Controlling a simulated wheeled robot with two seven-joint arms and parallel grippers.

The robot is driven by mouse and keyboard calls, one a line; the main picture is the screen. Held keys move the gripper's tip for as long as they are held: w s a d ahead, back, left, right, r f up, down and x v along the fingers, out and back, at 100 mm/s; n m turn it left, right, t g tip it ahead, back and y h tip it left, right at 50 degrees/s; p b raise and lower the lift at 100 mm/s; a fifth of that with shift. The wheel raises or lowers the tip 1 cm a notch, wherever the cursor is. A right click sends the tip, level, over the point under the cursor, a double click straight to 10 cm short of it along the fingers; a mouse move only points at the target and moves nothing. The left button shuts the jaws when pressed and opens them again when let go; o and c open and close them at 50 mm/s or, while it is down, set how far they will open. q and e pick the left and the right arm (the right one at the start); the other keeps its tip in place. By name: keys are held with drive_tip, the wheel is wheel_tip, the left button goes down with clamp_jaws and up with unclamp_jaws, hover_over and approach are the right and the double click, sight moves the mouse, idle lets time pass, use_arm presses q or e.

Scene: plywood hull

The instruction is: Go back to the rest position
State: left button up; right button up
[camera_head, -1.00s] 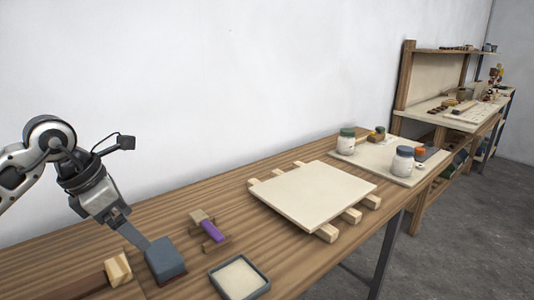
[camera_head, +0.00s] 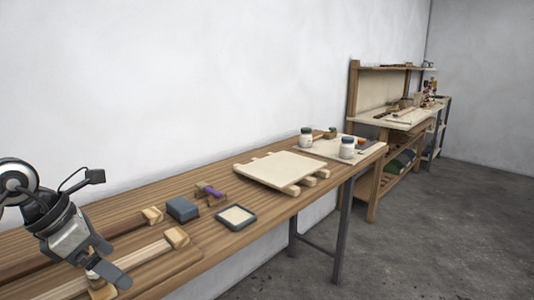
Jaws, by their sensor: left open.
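My left gripper (camera_head: 106,262) is at the lower left, over the near left part of the wooden workbench (camera_head: 225,240). Its two fingers are apart, and it appears empty. Wooden bars with pale end blocks (camera_head: 176,238) lie under and beside it. The blue-grey block (camera_head: 182,209) stands on the bench to the right of the gripper, clear of it. My right gripper is not in view.
A shallow dark-rimmed tray (camera_head: 236,217), a purple-handled tool (camera_head: 211,190) and a pale board on battens (camera_head: 280,168) are on the bench. Jars (camera_head: 347,148) stand on a far board. Another workbench (camera_head: 392,122) is beyond. Grey floor (camera_head: 430,220) is open at right.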

use_arm(q)
drive_tip(key=s+d+n+t+h, duration=0.1)
drive_tip(key=d+n+t+h, duration=0.1)
drive_tip(key=d+n+h, duration=0.6)
drive_tip(key=s+d+n+t+h, duration=0.2)
drive_tip(key=d+h, duration=0.4)
drive_tip(key=d, duration=0.6)
drive_tip(key=a+f+n+t+y, duration=0.3)
drive_tip(key=f+n+t+y, duration=0.25)
drive_tip(key=n, duration=0.65)
drive_tip(key=a+f+n+t+y, duration=0.2)
drive_tip(key=f+n+t+y, duration=0.35)
drive_tip(key=n, duration=0.65)
drive_tip(key=s+f+n+g+y, duration=0.4)
drive_tip(key=s+f+n+g, duration=0.3)
drive_tip(key=s+f, duration=0.3)
wheel_tip(320, 180, down, 4)
drive_tip(key=shift+d+r+n+g+p, duration=0.2)
drive_tip(key=shift+n+g+p, duration=0.15)
drive_tip(key=shift+n, duration=0.25)
